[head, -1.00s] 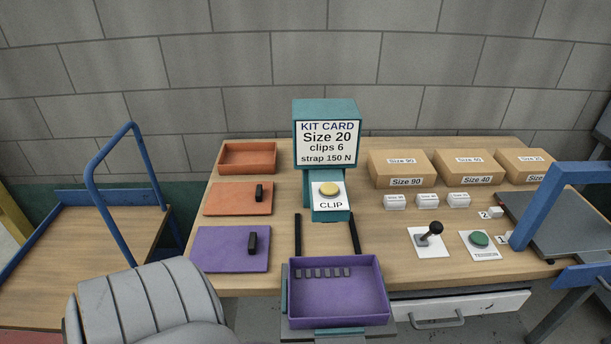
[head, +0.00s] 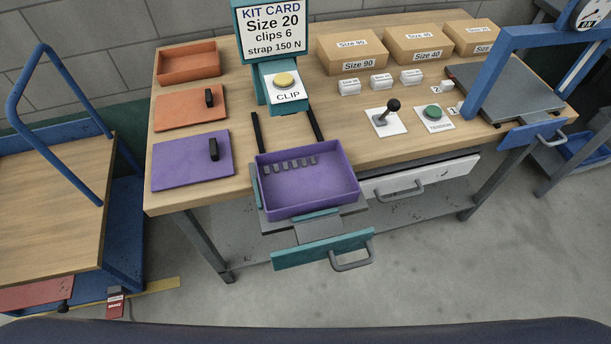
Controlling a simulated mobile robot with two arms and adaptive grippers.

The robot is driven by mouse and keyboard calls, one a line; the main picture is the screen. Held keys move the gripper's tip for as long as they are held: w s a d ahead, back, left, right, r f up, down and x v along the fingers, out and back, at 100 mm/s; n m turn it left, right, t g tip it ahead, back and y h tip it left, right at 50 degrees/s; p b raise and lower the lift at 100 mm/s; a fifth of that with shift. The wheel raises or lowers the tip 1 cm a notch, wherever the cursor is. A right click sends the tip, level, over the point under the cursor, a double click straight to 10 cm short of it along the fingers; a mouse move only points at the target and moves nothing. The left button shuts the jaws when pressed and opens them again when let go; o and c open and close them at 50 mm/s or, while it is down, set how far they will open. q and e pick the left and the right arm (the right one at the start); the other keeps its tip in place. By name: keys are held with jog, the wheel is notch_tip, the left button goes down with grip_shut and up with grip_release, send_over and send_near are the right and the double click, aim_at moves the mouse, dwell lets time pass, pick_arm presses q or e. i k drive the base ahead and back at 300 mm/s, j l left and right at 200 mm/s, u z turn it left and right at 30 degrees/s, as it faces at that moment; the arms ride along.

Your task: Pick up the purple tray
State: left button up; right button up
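The purple tray (head: 310,200) is open-topped and sits on a grey sliding shelf (head: 268,224) at the front edge of the workbench, below the clip dispenser. Several small grey clips (head: 290,165) lie in a row along its back inside edge. A flat purple lid (head: 185,162) with a black handle lies on the bench to the left of the tray. Neither of my grippers is in view.
A teal pull handle (head: 325,250) juts out in front of the tray. The clip dispenser (head: 284,84) stands behind it. A white drawer (head: 420,177) is to its right. A blue-railed cart (head: 50,200) stands at left. Floor before the bench is clear.

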aim_at(294, 181)
jog(key=j+z, duration=0.45)
jog(key=k+j+z, duration=0.1)
jog(key=j+z, duration=0.3)
jog(key=j, duration=0.25)
jog(key=k+j+z, duration=0.15)
jog(key=j+z, duration=0.3)
